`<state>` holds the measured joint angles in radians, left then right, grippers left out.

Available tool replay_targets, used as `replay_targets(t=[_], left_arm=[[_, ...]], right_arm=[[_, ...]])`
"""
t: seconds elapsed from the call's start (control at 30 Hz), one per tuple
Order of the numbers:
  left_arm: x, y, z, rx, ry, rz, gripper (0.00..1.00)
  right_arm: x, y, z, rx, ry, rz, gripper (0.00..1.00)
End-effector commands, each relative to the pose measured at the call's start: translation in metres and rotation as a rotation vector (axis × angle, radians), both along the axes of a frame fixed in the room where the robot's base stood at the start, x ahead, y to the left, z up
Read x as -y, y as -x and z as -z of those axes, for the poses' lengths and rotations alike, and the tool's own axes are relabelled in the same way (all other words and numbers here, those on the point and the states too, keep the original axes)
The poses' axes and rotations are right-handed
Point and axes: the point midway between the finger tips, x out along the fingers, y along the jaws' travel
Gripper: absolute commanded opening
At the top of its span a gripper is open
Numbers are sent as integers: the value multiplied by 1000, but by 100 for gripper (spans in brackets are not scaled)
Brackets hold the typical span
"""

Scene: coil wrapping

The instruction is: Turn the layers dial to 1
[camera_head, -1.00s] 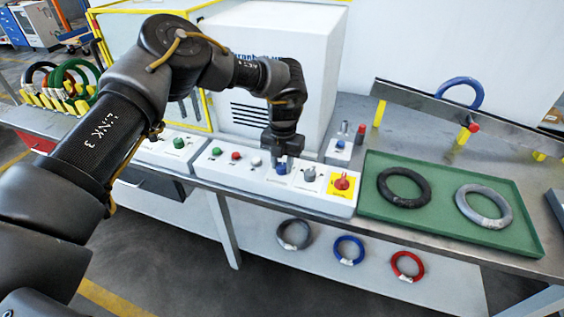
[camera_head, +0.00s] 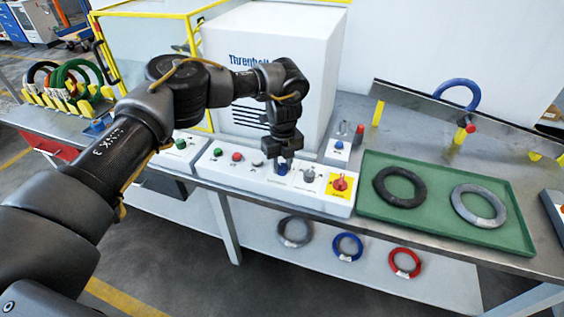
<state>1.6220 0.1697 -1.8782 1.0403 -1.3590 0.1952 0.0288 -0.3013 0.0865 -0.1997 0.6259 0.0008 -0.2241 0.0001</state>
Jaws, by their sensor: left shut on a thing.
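The white control panel (camera_head: 318,196) lies along the table's front edge in front of the white machine. It carries a green button (camera_head: 218,153), a red button (camera_head: 237,157), a pale button (camera_head: 257,162), a blue dial (camera_head: 283,169), a grey dial (camera_head: 308,175) and a red knob on a yellow plate (camera_head: 340,183). My left gripper (camera_head: 284,160) points down and is shut on the blue dial, covering its upper part. The labels are too small to read, so the dial's setting cannot be told. My right gripper is not in view.
A green tray (camera_head: 372,205) with a black ring and a grey ring lies right of the panel. A small box (camera_head: 337,151) with a blue button stands behind.

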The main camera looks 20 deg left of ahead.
Motion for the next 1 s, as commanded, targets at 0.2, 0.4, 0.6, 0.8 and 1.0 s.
replay_targets(t=[0.2, 0.4, 0.6, 0.8, 1.0], left_arm=[[-1, -1, -2, 3, -1, -87, 7], [-1, -2, -1, 5, -1, -121, 7], [-1, -2, -1, 6, -1, -128, 8], [-1, -2, -2, 6, -1, -127, 7], [-1, -1, -1, 3, 0, -126, 52]], right_arm=[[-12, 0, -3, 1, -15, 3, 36], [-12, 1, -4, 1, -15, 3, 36], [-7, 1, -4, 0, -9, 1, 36], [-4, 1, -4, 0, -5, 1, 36], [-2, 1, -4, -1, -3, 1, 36]])
